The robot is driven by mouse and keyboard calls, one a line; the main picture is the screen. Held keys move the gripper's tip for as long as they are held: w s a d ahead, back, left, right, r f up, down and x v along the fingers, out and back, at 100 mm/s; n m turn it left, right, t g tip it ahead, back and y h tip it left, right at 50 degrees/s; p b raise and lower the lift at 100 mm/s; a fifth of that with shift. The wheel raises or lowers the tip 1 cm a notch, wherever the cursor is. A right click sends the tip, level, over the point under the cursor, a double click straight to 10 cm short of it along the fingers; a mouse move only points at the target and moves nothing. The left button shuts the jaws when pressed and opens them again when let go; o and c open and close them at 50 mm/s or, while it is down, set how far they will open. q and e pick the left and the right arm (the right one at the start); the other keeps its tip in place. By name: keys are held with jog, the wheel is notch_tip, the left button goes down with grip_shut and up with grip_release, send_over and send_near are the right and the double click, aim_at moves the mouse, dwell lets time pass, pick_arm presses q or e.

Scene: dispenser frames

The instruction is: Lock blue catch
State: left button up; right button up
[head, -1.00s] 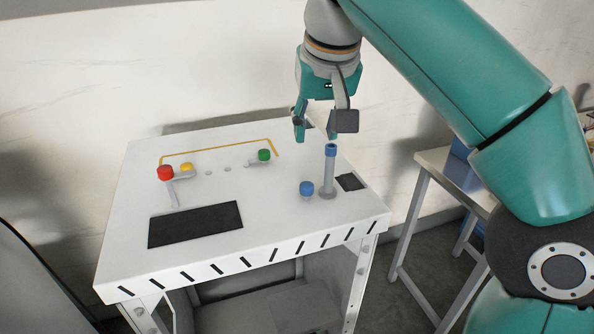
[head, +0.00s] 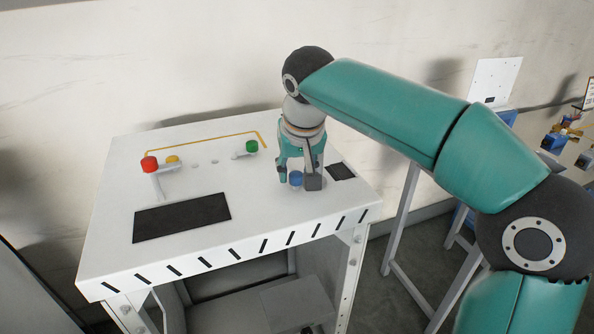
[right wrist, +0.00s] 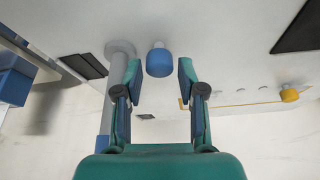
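The blue knob (head: 295,180) stands on the right part of the white table top. In the right wrist view the blue knob (right wrist: 159,64) appears between the tips of my right gripper (right wrist: 160,76), with a gap on each side. My right gripper (head: 298,178) is open and low over the table at the knob. The grey post (right wrist: 108,100) rises from a round base just left of the gripper in the right wrist view. In the head view my gripper hides this post. My left gripper is not in view.
A black panel (head: 182,217) lies in front. A small dark pad (head: 341,171) lies right of my gripper.

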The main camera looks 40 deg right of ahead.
jog(key=shift+d+f, duration=0.1)
jog(key=shift+f, duration=0.2)
